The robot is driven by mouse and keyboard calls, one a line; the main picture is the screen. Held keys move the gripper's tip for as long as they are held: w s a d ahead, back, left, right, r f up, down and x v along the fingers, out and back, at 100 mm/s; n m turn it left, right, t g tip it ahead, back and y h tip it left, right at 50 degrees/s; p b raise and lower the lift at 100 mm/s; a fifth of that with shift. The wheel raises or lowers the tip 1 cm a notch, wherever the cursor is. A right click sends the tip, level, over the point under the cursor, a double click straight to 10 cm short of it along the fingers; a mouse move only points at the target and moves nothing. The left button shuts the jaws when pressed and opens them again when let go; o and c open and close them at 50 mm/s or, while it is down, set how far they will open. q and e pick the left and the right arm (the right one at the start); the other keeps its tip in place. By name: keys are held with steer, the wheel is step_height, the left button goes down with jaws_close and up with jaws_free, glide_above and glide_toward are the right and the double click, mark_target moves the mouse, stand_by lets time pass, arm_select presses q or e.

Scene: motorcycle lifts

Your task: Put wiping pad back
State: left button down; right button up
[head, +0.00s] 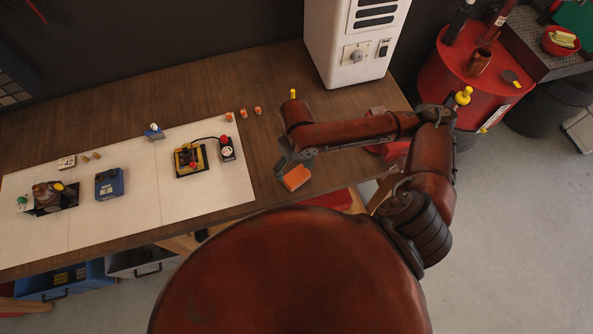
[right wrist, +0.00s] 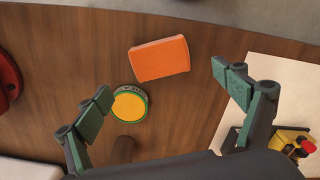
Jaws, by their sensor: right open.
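An orange rectangular pad (head: 296,178), which looks like the wiping pad, lies flat on the wooden table near its front edge. It also shows in the right wrist view (right wrist: 160,59), beyond and between my fingertips. My right gripper (head: 287,168) is above the table close to the pad; in the right wrist view its fingers (right wrist: 162,88) are wide apart with nothing between them. A round tin (right wrist: 130,103) with a yellow top and green rim stands beside the pad, nearer the left finger. My left gripper is out of view.
A white mat (head: 120,205) left of the gripper holds a yellow-based device (head: 190,160), a blue box (head: 109,184) and other small items. Several orange pieces (head: 243,114) stand behind. A white machine (head: 352,40) stands at the back; a red drum (head: 465,75) is right.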

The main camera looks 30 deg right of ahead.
step_height(320, 180, up, 4)
steer(key=shift+f, duration=0.25)
stand_by(0.5)
